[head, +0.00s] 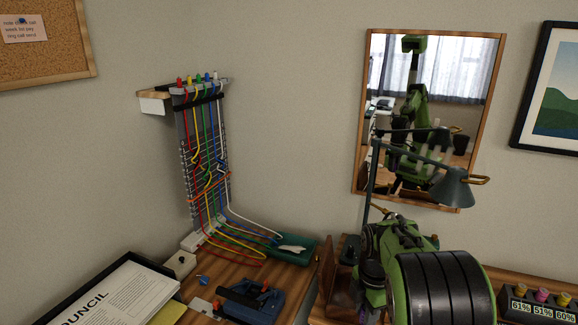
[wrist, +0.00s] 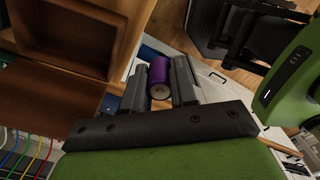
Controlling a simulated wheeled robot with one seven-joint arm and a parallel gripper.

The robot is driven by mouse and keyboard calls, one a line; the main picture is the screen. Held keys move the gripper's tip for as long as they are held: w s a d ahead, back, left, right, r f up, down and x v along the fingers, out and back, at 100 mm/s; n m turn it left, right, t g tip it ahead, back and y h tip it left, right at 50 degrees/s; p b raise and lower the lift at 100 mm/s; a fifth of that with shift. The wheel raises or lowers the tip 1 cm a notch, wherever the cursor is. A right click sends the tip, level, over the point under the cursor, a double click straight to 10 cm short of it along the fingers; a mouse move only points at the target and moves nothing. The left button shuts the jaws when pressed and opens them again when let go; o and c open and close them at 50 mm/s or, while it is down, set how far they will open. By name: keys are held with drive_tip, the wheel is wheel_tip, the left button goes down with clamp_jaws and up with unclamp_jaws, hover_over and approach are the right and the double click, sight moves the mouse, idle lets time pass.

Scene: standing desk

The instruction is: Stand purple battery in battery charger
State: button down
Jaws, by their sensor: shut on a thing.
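The purple battery (wrist: 153,66) is a short cylinder held between the two grey fingers of my gripper (wrist: 161,70) in the wrist view. My gripper is shut on it, with one pale round end turned towards the wrist. The battery charger (head: 540,316) is dark, at the lower right edge of the head view. It shows 61%, 51% and 60% labels, with an orange, a pink and a yellow battery top above them. My green and black arm stands left of it and hides part of it. My gripper and the purple battery do not show in the head view.
A desk lamp (head: 453,188) rises behind my arm, before a wall mirror (head: 376,90). A cable rack (head: 205,150), green tray (head: 290,251), blue tool (head: 250,300) and black document tray (head: 152,264) are at left. A wooden box (wrist: 75,40) is close to my gripper.

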sight(362, 322)
drive_tip(key=shift+s+m, duration=0.3)
drive_tip(key=shift+s, duration=0.15)
drive_tip(key=shift+w+a+f+m+p, duration=0.15)
drive_tip(key=shift+w+f+m+p, duration=0.2)
drive_tip(key=shift+w+f+m, duration=0.3)
drive_tip(key=shift+f+m, duration=0.35)
drive_tip(key=shift+m, duration=0.2)
drive_tip(key=shift+s+a+f+m+p, duration=0.2)
drive_tip(key=shift+f+m+p, duration=0.1)
drive_tip(key=shift+m, duration=0.3)
drive_tip(key=shift+s+a+f+m+p, duration=0.15)
drive_tip(key=shift+f+m, duration=0.1)
drive_tip(key=shift+m, duration=0.35)
drive_tip(key=s+a+f+m+p, duration=0.1)
drive_tip(key=s+f+m+p, duration=0.2)
drive_tip(key=f+m, duration=0.6)
drive_tip(key=shift+a+m+p, duration=0.2)
drive_tip(key=shift+m+p, duration=0.35)
drive_tip(key=shift+m, duration=2.95)
